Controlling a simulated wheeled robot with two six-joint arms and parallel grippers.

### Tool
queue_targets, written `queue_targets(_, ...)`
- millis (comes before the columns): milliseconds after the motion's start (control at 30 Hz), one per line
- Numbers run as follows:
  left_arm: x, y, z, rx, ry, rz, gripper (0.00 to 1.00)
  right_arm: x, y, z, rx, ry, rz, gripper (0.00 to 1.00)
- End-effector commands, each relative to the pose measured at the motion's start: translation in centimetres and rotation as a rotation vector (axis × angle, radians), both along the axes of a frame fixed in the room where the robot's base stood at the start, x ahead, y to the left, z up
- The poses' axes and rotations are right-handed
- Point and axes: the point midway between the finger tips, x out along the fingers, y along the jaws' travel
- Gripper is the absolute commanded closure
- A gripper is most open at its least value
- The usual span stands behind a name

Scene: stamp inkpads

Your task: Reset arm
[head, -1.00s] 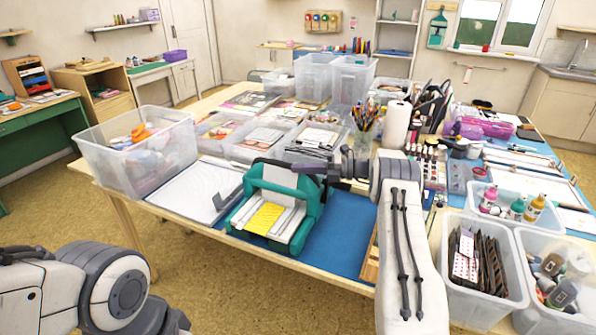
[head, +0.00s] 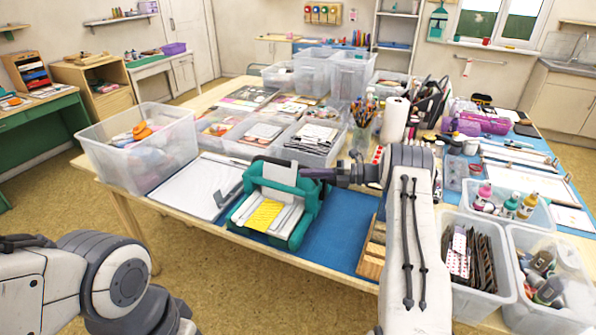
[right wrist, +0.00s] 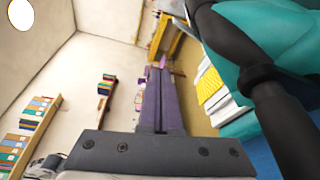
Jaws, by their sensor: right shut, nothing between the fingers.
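My right gripper (right wrist: 157,85) is shut and empty in the right wrist view, its purple fingers together. In the head view, my right arm comes in from the right and its dark gripper end (head: 325,174) is by the top right of a teal die-cut machine (head: 305,212). I cannot tell whether they touch. In the right wrist view, the machine's teal body (right wrist: 232,65) and a black bar are close on the right side. My left arm is at the lower left of the head view, off the table. Its gripper is not visible.
The table is crowded. A brush cup (head: 361,140) is behind my right arm.

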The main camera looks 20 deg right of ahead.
Motion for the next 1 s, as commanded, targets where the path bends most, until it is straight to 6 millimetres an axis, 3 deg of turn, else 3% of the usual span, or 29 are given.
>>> queue_targets(100,0.0,0.0,-1.0,-0.001,-0.001,0.0,0.68,-1.2,-2.2,-0.4,-0.002,-0.003,-0.003,1.0)
queue_targets(300,0.0,0.0,-1.5,-0.001,-0.001,0.0,0.68,-2.4,-4.3,-0.5,-0.002,-0.001,-0.001,1.0)
queue_targets(533,0.0,0.0,-1.5,-0.001,-0.002,0.0,0.68,-2.7,-4.7,-0.4,-0.002,-0.001,0.002,1.0)
queue_targets(633,0.0,0.0,-1.5,-0.001,-0.001,0.0,0.68,-2.5,-3.5,0.0,-0.032,-0.014,0.027,1.0)
queue_targets(767,0.0,0.0,-1.5,-0.001,-0.001,0.0,0.68,-2.1,2.1,1.3,-0.17,-0.09,0.153,1.0)
queue_targets(833,0.0,0.0,-1.5,-0.001,-0.001,0.0,0.68,-2.6,6.9,2.2,-0.292,-0.174,0.276,1.0)
queue_targets(933,0.0,0.0,-1.5,-0.001,-0.001,0.0,0.68,-4.9,14.3,3.5,-0.479,-0.346,0.499,1.0)
queue_targets(1000,0.0,0.0,-1.5,-0.001,-0.001,0.0,0.68,-7.5,19.0,4.3,-0.598,-0.494,0.676,1.0)
